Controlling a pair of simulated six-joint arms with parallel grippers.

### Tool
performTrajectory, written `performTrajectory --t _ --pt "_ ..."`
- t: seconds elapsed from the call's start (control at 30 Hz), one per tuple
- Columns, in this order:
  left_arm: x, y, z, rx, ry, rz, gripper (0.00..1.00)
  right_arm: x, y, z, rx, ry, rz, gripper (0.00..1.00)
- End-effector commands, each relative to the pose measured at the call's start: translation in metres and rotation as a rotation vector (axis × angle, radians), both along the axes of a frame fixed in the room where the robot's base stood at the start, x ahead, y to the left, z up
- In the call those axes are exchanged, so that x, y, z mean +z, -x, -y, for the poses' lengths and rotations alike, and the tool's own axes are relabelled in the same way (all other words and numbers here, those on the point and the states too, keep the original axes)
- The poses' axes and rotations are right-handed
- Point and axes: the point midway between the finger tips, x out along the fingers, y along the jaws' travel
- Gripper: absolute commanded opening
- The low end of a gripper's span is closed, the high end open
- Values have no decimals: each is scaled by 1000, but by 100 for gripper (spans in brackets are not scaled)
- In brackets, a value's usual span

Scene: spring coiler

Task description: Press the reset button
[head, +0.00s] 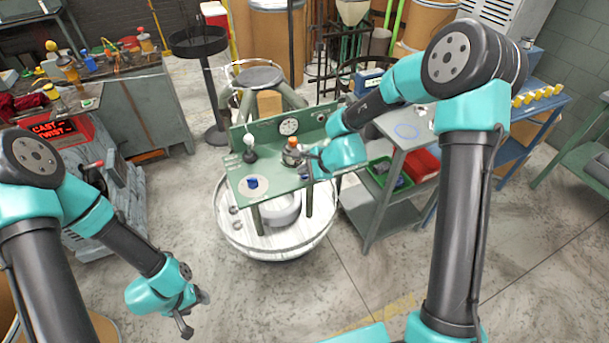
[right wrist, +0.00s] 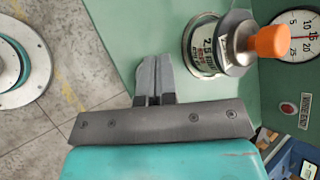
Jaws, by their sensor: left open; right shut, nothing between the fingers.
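The green spring coiler bench (head: 265,165) stands in the middle of the head view. On it is a metal fitting with an orange cap (head: 292,142), which in the right wrist view (right wrist: 271,41) sits on a numbered drum. In the right wrist view a small red round button (right wrist: 304,97) is set in the green panel beside a "WIRE END" label. No label reading reset is legible. My right gripper (head: 306,162) is over the bench, close to the orange-capped fitting; its fingers (right wrist: 153,78) are together and empty. My left gripper (head: 190,318) is open and empty, low over the floor, away from the bench.
A white dial gauge (head: 288,127) is on the back panel. A blue piece (head: 252,183) lies on a round plate at the bench's front left. A grey cart (head: 372,215) stands close on the right. A cluttered workbench is at far left. The front floor is clear.

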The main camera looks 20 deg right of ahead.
Motion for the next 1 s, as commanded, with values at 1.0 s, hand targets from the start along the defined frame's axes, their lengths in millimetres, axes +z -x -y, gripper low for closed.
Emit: performTrajectory --t 1.0 --pt "0 0 0 0 0 0 60 14 0 0 1 0 1 0"
